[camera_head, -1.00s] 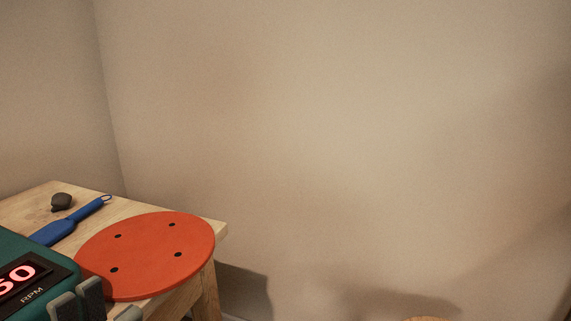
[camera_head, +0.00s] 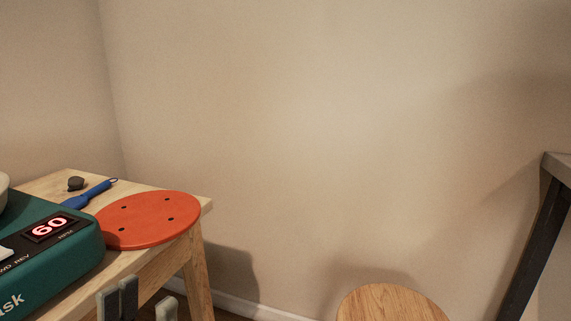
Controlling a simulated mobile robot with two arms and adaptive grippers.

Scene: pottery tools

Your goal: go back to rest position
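My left gripper (camera_head: 142,304) shows at the bottom edge, left of centre, with only its grey fingertips in view. The fingertips stand apart with a gap between them, and nothing shows in the gap. They are in front of the wooden table (camera_head: 150,275). My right gripper is not in view.
On the table are a green pottery wheel (camera_head: 75,262) reading 60, an orange round bat (camera_head: 150,219), a blue-handled tool (camera_head: 92,193) and a small dark lump (camera_head: 76,183). A round wooden stool top (camera_head: 390,305) and dark-legged table (camera_head: 535,245) stand right.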

